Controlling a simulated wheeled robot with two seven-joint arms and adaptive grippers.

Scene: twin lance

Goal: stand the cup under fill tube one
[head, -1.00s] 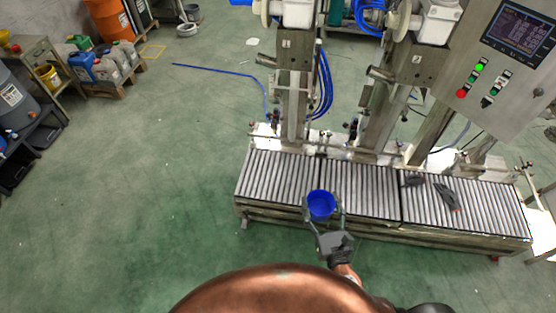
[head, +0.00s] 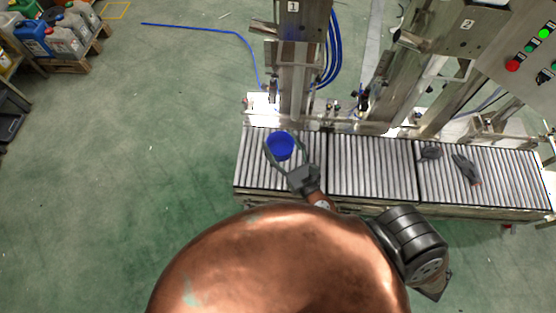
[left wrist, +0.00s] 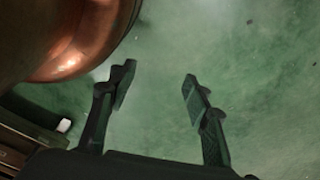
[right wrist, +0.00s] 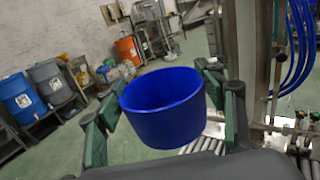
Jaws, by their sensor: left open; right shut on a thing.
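The blue cup (head: 280,146) is upright between the fingers of my right gripper (head: 279,152), which is shut on it. In the head view they are over the left roller section, in front of the column marked 1 (head: 296,60). The cup (right wrist: 163,108) fills the middle of the right wrist view, its open top showing. I cannot tell whether its base touches the rollers. The outlet of fill tube one is not clearly visible. My left gripper (left wrist: 155,85) is open and empty above green floor in the left wrist view.
The roller conveyor (head: 372,168) runs left to right. Dark gloves (head: 466,168) lie on its right section. The column marked 2 (head: 400,75) and a button panel (head: 530,50) stand at the right. Blue hoses (head: 331,50) hang beside column one. The floor left of the conveyor is mostly clear.

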